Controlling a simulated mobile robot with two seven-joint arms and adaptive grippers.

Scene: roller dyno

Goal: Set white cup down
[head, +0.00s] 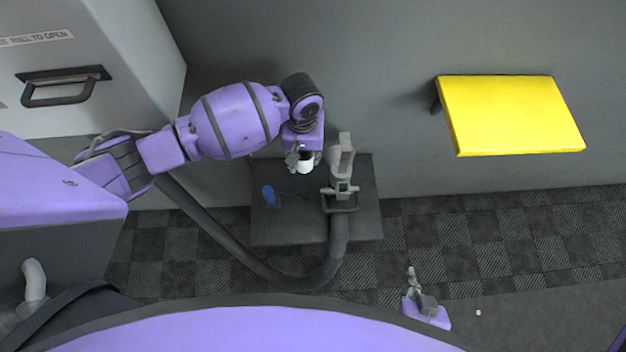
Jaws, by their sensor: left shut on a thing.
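A small white cup (306,166) is at the end of my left arm in the head view. My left gripper (303,155) is shut on it, and the gripper partly hides the cup. The cup is over the back part of a dark grey table (300,236). I cannot tell whether it touches the table or hangs above it. My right gripper (411,276) is low in the view, right of the table and away from the cup. Its fingers are too small to tell whether they are open.
A blue object (268,195) is at the table's left. A grey nozzle (342,160) with a thick dark hose (250,262) stands at its right. A yellow shelf (510,115) is on the wall. A cabinet (120,30) is at upper left. The table's front middle looks clear.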

